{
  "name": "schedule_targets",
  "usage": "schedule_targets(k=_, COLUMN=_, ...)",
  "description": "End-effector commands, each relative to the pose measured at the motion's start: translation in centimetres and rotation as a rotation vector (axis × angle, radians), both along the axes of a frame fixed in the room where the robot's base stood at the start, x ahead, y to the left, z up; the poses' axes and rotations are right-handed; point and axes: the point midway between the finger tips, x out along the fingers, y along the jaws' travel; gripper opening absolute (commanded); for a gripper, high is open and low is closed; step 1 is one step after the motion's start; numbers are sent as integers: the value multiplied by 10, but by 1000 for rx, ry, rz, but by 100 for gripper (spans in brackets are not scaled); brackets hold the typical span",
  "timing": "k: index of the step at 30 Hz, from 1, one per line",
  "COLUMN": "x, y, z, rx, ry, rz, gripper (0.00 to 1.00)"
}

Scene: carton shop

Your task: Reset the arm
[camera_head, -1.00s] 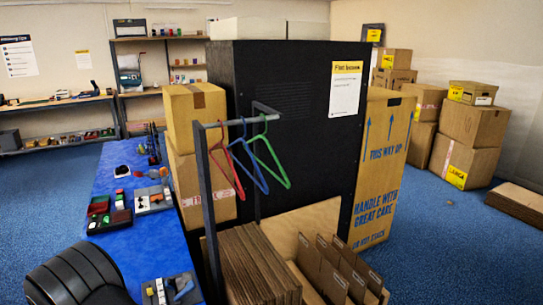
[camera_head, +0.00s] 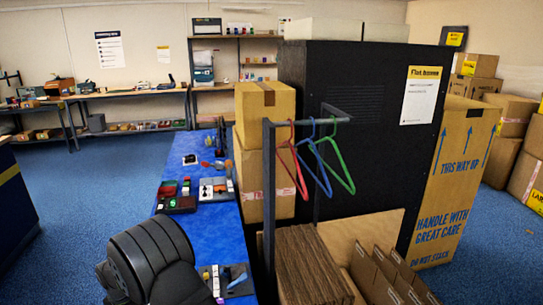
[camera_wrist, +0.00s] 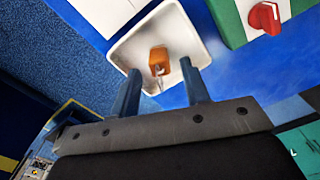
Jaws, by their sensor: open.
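My gripper (camera_wrist: 160,78) shows in the wrist view with its two dark blue fingers apart. Nothing is held between them. Beyond the fingertips is a white tray (camera_wrist: 128,48) with an orange object (camera_wrist: 158,56) in it, which has a thin metallic tip. I cannot tell how far the fingers are from the tray. In the head view, a dark ribbed part of my arm shows at the lower left of centre, over the near end of the blue table (camera_head: 215,230). My fingers do not show there.
Small items, including a dark tray (camera_head: 177,204), lie on the table. Cartons (camera_head: 262,105), a hanger rail (camera_head: 268,195) with coloured hangers and a tall black cabinet (camera_head: 350,110) stand right of it. Carpet (camera_head: 90,190) is open to the left.

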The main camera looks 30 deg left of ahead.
Motion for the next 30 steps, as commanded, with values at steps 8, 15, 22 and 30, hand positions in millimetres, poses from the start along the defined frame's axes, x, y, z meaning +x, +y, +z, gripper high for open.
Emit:
schedule_targets(k=8, x=0, y=1, z=-14, rx=6, ry=-1, rz=0, gripper=42)
schedule_targets(k=15, x=18, y=-15, z=21, rx=1, ry=0, rz=-3, gripper=42)
schedule_targets(k=22, x=49, y=-40, z=45, rx=2, ry=0, rz=-3, gripper=42)
schedule_targets(k=30, x=84, y=-70, z=72, rx=2, ry=0, rz=-3, gripper=42)
